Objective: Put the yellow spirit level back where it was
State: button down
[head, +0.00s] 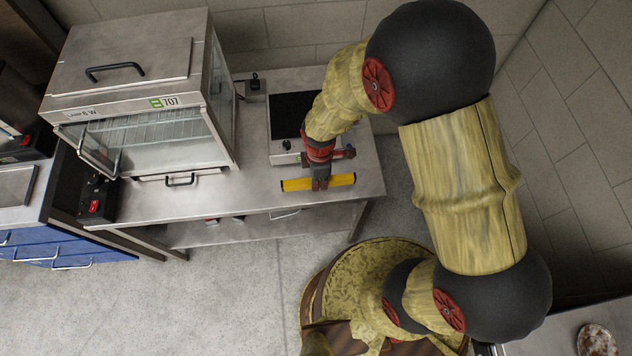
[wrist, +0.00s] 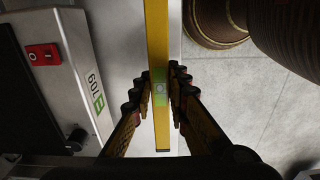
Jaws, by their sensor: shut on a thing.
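The yellow spirit level (head: 297,185) is at the front edge of the steel table (head: 240,190), near its right end, lying roughly along that edge. My gripper (head: 320,184) points down and is shut on the middle of the level. In the wrist view the yellow level (wrist: 158,40) runs between the fingers of my gripper (wrist: 160,98), with its greenish vial between them. The floor shows just beyond the table edge. I cannot tell whether the level touches the tabletop or is held slightly above it.
A glass-fronted cabinet (head: 150,145) marked 707 fills the table's left. Bare tabletop lies between them. A wall stands behind.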

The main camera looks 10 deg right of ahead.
jog(key=shift+w+a+f, duration=0.25)
jog(key=shift+w+f, duration=0.75)
jog(key=shift+f, duration=0.2)
jog(key=shift+w+f+b, duration=0.1)
jog(key=shift+f+b, duration=0.3)
jog(key=shift+f, duration=1.15)
jog(key=shift+f, duration=0.1)
jog(key=c, duration=1.7)
grip_release()
jog(key=shift+c, duration=0.2)
